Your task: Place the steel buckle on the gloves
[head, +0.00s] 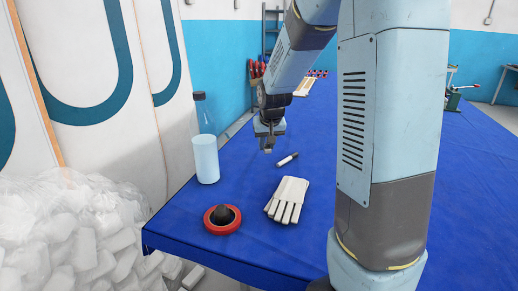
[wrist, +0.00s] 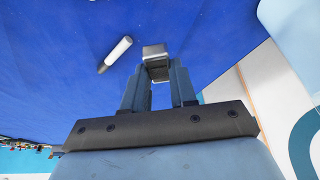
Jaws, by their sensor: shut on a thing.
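My gripper (wrist: 157,80) is shut on the steel buckle (wrist: 154,51), a small grey metal block between the fingertips in the wrist view. In the head view my gripper (head: 268,146) hangs above the blue table, behind the gloves and to their upper left. The buckle is too small there to make out clearly. The gloves (head: 288,198), cream-coloured and stacked flat, lie on the table in front of my gripper. Nothing is seen lying on them. The gloves do not show in the wrist view.
A white marker with a dark end (head: 287,159) lies between my gripper and the gloves; it also shows in the wrist view (wrist: 115,54). A red ring with a black knob (head: 222,218) sits at the front left of the blue table (head: 290,250).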

